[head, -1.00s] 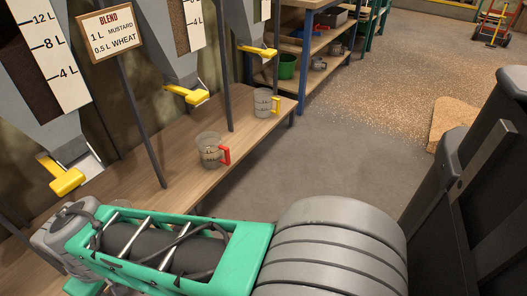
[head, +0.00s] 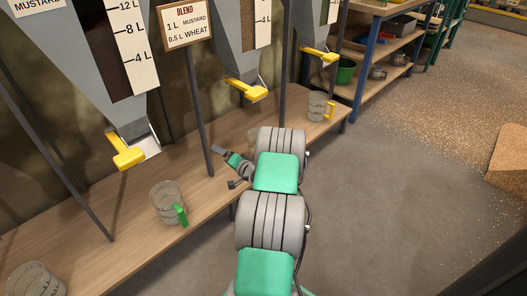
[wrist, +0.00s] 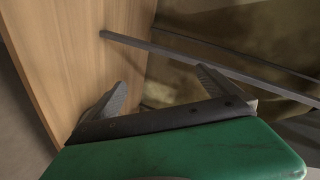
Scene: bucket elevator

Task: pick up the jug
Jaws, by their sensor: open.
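Several clear measuring jugs stand on a wooden bench (head: 130,222) in the head view. One with a green handle (head: 163,195) is left of my arm. One with a yellow handle (head: 316,105) is at the bench's far end. Another jug (head: 35,281) is cut off at the lower left. My gripper (head: 224,168) is open and empty near the bench's front edge, right of the green-handled jug. In the wrist view its open fingers (wrist: 160,78) have no jug between them.
Grey hoppers with yellow chute handles (head: 127,150) hang over the bench. Thin dark posts, one with a blend sign (head: 186,24), rise from the bench near my gripper. Shelves with a green bucket (head: 345,71) stand beyond.

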